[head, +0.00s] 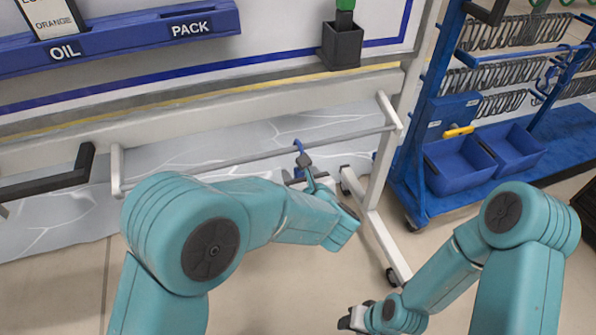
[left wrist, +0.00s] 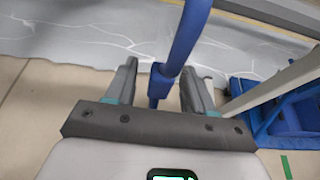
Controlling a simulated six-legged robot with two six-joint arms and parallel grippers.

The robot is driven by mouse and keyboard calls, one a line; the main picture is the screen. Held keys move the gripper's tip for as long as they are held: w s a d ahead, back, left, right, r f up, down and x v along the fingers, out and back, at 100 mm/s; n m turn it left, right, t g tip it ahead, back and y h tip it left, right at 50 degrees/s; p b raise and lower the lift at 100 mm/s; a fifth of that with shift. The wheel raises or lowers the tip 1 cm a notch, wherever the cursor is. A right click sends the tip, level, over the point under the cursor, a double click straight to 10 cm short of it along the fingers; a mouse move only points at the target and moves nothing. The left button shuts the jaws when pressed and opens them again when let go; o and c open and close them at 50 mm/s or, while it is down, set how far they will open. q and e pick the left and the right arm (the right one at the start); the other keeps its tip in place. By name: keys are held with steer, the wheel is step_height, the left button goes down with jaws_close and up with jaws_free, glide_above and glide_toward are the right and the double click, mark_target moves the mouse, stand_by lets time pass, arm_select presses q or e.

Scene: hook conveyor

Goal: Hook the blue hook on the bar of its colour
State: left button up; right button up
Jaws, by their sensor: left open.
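The blue hook (head: 299,147) is at the grey bar (head: 240,157) in the head view, towards the bar's right end. Its upper part overlaps the bar there; I cannot tell whether it rests on it. My left gripper (head: 303,174) is just below the bar, partly hidden by my arm. In the left wrist view the blue hook (left wrist: 186,40) runs up out of the picture, and its lower end is between the open fingers of the left gripper (left wrist: 158,88). A gap shows on both sides. My right gripper (head: 350,320) is low in the head view, its jaws unclear.
A white frame (head: 375,180) with wheels carries the grey bar. A black bracket (head: 60,180) sticks out at the left. A blue rack (head: 410,180) with blue bins (head: 460,165) and several dark hooks (head: 510,70) stands at the right. The floor below is clear.

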arm_select(q)
steer(key=shift+r, duration=0.15)
jaws_close()
stand_by(0.4)
steer(key=shift+w, duration=0.15)
